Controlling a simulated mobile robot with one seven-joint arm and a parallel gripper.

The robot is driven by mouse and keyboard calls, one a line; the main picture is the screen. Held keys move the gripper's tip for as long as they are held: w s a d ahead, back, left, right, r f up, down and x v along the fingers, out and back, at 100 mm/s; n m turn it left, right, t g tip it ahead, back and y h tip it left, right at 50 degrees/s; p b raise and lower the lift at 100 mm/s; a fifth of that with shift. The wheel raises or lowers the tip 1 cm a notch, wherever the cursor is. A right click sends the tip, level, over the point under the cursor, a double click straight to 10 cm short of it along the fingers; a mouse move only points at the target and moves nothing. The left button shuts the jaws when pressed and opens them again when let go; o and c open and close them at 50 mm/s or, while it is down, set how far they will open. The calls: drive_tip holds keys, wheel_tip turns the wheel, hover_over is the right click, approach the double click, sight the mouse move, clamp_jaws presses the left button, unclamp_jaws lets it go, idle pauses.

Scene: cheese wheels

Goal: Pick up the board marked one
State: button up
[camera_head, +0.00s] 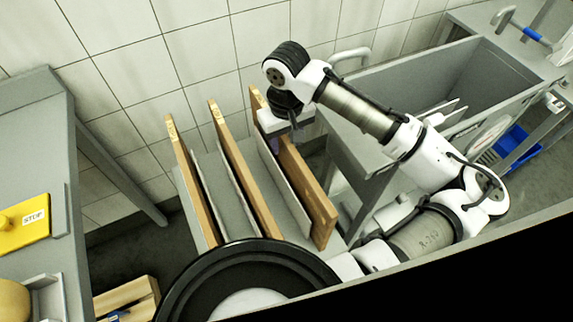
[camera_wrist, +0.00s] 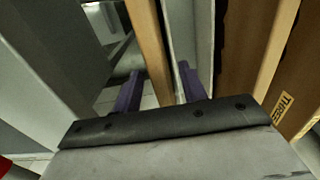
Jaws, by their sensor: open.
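Three wooden boards stand on edge in a grey rack: a left board (camera_head: 190,180), a middle board (camera_head: 240,170) and a right board (camera_head: 318,205). Each has a small label near its upper end, too small to read in the head view. My gripper (camera_head: 288,138) is at the right board, covering part of it. In the wrist view its two purple fingers (camera_wrist: 160,74) are open, one on either side of a board's edge (camera_wrist: 150,45). I cannot tell whether they touch it. Another board there, at right, carries the label THREE (camera_wrist: 283,108). No label ONE is readable.
Thin grey dividers (camera_head: 285,175) stand between the boards. A grey sink unit (camera_head: 350,150) is close on the right, a tiled wall behind. A blue crate (camera_head: 512,145) is under the sink.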

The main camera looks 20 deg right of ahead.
drive_tip(key=shift+f, duration=0.35)
clamp_jaws()
drive_tip(key=shift+r, duration=0.1)
idle(1.1)
